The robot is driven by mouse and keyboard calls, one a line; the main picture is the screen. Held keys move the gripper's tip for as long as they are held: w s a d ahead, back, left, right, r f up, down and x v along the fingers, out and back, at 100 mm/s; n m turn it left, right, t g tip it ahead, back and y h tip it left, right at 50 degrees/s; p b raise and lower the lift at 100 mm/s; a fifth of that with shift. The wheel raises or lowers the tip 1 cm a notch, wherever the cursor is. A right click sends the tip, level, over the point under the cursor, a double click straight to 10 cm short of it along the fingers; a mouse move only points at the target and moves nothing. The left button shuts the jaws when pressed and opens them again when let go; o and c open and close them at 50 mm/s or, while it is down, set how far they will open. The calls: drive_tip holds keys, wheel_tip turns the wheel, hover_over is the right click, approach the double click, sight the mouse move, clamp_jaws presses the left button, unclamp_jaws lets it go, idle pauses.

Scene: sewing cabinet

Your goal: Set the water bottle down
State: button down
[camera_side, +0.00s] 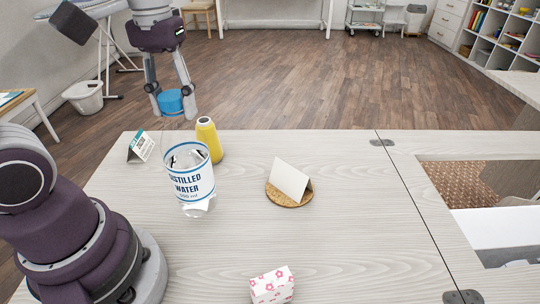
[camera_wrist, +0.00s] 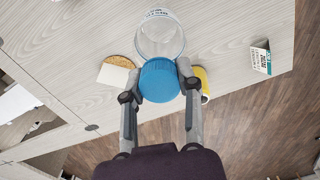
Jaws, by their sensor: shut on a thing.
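The water bottle (camera_side: 190,182) is clear, with a white and blue "Distilled Water" label and a blue cap (camera_side: 172,102). My gripper (camera_side: 174,106) points down, with its fingers shut on the cap from both sides. In the wrist view, the blue cap sits between the fingertips of my gripper (camera_wrist: 161,76), and the clear body of the water bottle (camera_wrist: 160,35) shows beyond it. The bottle is roughly upright over the left part of the pale wooden table (camera_side: 340,230). I cannot tell whether its base touches the table.
A yellow flask (camera_side: 209,138) stands close behind the bottle. To its right, a folded white card (camera_side: 290,180) stands on a round cork mat (camera_side: 278,199). A small tent card (camera_side: 141,147) is back left; a pink-flowered box (camera_side: 272,286) is in front. The table's middle is clear.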

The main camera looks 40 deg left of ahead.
drive_tip(key=w+f, duration=0.4)
drive_tip(key=w, duration=0.5)
drive_tip(key=shift+a+f, duration=0.15)
drive_tip(key=shift+f, duration=0.05)
drive_tip(key=shift+w+f, duration=0.1)
drive_tip(key=shift+f, duration=0.15)
drive_tip(key=c, duration=0.8)
unclamp_jaws()
drive_tip(key=shift+o, duration=0.2)
